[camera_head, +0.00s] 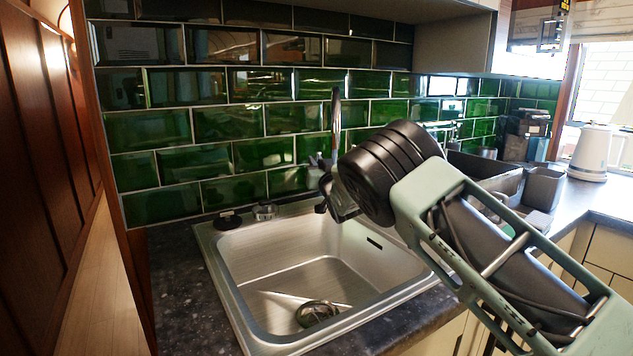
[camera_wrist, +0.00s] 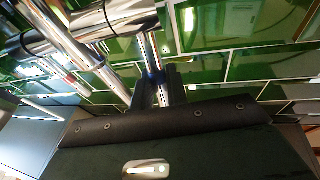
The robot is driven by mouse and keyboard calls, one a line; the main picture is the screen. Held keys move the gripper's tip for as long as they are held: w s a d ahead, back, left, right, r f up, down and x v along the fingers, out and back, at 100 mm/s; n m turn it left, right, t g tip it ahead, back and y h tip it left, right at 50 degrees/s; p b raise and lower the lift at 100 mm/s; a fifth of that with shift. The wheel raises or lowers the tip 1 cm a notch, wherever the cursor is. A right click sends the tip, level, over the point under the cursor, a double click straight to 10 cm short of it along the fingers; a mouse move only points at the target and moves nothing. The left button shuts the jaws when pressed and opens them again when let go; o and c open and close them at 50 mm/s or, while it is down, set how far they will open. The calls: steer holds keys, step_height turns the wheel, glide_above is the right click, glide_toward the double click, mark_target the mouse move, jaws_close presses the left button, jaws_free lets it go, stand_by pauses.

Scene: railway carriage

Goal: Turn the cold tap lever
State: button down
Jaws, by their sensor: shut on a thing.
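The chrome tap rises behind the sink, and its upright part (camera_head: 335,115) shows against the tiles in the head view. In the wrist view the tap's thick chrome body (camera_wrist: 110,25) is close at the upper left. A slim chrome lever with a blue band, the cold tap lever (camera_wrist: 151,52), runs down from it between my dark fingers. My gripper (camera_wrist: 160,88) is shut on this lever. In the head view my gripper (camera_head: 325,203) is at the tap's base, and my arm hides the lever there.
The steel sink (camera_head: 270,290) is below and left of my gripper, with a drain strainer (camera_head: 316,313) in it. Green tiles (camera_head: 230,120) stand close behind. Grey bins (camera_head: 543,188) and a white kettle (camera_head: 591,152) stand on the worktop at right. A cupboard (camera_head: 455,42) overhangs.

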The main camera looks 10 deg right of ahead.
steer(key=t+b, duration=0.1)
steer(key=b, duration=0.2)
steer(key=s+f+m+t+b, duration=0.1)
steer(key=t+b, duration=0.1)
steer(key=b, duration=0.2)
steer(key=s+t+b, duration=0.1)
steer(key=b, duration=0.3)
steer(key=shift+d+f, duration=0.3)
steer(key=shift+d, duration=0.1)
steer(key=shift+s+r+m+t+b, duration=0.15)
steer(key=shift+m+t+b, duration=0.2)
steer(key=shift+b, duration=0.25)
steer(key=c, duration=1.5)
jaws_free()
steer(key=shift+o, duration=0.2)
steer(key=shift+s, duration=0.15)
steer(key=v, duration=1.1)
steer(key=shift+s+f, duration=0.3)
steer(key=shift+a, duration=0.1)
